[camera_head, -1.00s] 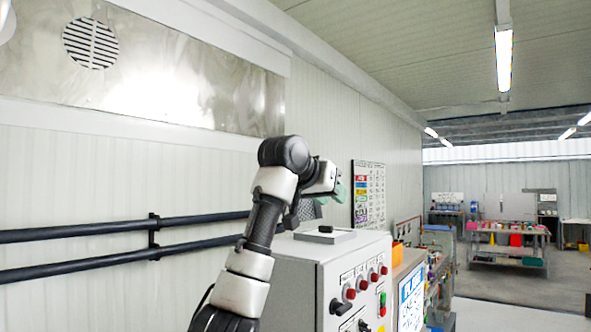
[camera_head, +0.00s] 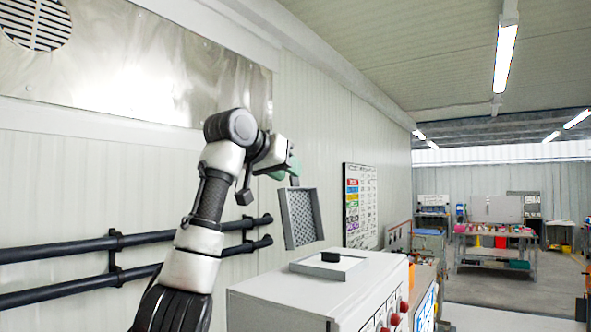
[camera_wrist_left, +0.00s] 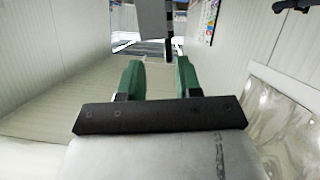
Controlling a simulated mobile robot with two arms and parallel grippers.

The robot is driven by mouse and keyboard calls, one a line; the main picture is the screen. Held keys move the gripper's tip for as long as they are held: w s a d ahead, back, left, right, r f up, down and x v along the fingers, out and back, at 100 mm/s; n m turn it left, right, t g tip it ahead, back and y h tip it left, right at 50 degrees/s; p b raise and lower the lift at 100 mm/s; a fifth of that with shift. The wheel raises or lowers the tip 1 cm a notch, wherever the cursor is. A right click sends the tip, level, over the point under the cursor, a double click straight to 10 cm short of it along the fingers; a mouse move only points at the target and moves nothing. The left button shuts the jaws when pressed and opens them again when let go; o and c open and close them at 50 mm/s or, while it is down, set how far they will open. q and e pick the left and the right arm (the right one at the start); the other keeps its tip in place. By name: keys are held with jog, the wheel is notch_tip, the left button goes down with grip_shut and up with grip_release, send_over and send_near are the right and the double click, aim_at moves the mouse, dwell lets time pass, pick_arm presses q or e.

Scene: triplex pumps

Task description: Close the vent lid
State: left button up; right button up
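A grey framed panel with a mesh face, which looks like the vent lid (camera_head: 302,218), stands raised and tilted above the white cabinet (camera_head: 290,300) in the head view. My left gripper (camera_head: 285,170) is just above and left of its upper edge; I cannot tell if they touch. In the left wrist view the green fingers of my left gripper (camera_wrist_left: 158,65) are spread apart with nothing between them. A grey panel (camera_wrist_left: 152,20), probably the lid, shows beyond the fingertips there. My right gripper is in neither view.
Red buttons (camera_head: 394,319) are on the cabinet front. Black pipes (camera_head: 75,250) run along the left wall. A colored chart (camera_head: 360,205) hangs behind.

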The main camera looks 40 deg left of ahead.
aim_at(294, 179)
pick_arm(q)
jog(key=w, duration=0.1)
jog(key=w+a+f+p, duration=0.1)
jog(key=w, duration=0.1)
jog(key=shift+w+a+f, duration=0.1)
jog(key=shift+a+f, duration=0.1)
jog(key=shift+w+a+f, duration=0.15)
jog(key=shift+w+f, duration=0.2)
jog(key=shift+w, duration=0.2)
jog(key=shift+s+d+r, duration=0.15)
jog(key=shift+s+d, duration=0.05)
jog(key=shift+d, duration=0.2)
jog(key=shift+c, duration=0.8)
jog(key=shift+w+a, duration=0.1)
jog(key=shift+a, duration=0.05)
grip_shut()
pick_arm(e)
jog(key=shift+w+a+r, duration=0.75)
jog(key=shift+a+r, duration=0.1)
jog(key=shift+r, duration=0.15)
